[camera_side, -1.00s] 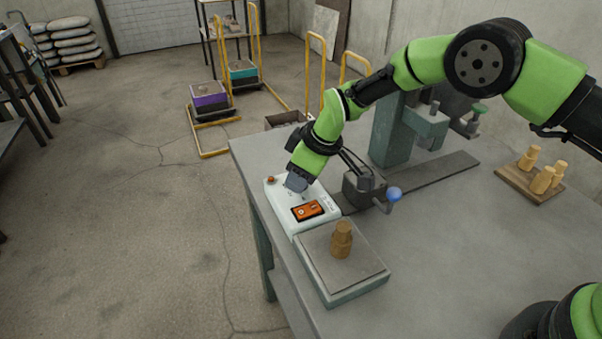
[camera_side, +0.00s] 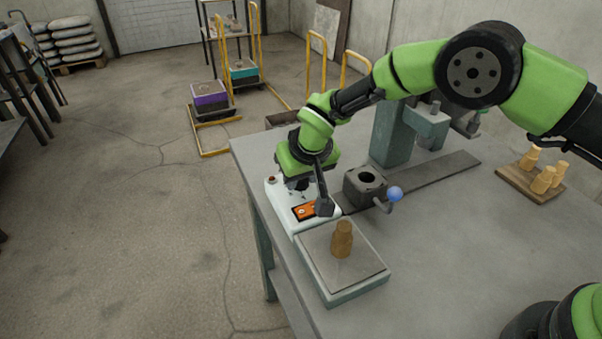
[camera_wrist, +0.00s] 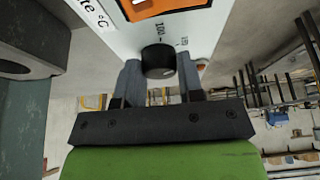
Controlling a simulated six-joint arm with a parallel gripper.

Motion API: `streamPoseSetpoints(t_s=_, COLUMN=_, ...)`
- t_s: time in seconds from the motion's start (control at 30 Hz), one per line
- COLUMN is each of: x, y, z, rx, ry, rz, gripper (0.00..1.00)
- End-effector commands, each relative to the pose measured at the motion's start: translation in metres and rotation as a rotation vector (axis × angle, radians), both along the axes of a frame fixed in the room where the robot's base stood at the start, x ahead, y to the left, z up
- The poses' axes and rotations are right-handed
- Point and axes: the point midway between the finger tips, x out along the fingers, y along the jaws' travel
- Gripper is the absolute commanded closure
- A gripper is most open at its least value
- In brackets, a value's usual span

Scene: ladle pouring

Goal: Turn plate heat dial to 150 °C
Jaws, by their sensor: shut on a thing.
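The plate heat dial, a black knob (camera_wrist: 158,61), sits on the white control panel (camera_wrist: 205,35) of the hot plate unit. My gripper (camera_wrist: 160,75) has one grey finger on each side of the knob and is shut on it. Printed scale marks show beside the knob, one reading like 100; the knob's exact setting cannot be read. In the side view, my gripper (camera_side: 299,186) points down at the panel (camera_side: 274,202) and hides the dial. The hot plate (camera_side: 350,272) lies in front of the panel.
A brown wooden piece (camera_side: 342,240) stands on the hot plate. A dark block with a hole (camera_side: 364,187) and a blue ball handle (camera_side: 395,193) stand close on the right. A red button (camera_side: 271,180) is at the panel's far corner.

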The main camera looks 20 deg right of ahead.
Motion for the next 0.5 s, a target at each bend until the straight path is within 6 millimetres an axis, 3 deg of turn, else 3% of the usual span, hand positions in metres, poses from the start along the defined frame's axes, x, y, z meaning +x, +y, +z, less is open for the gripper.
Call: streamPoseSetpoints(t_s=0.5, x=0.0005, y=0.0004, z=0.0003, rx=0.002, ry=-0.001, rz=-0.099, gripper=0.89)
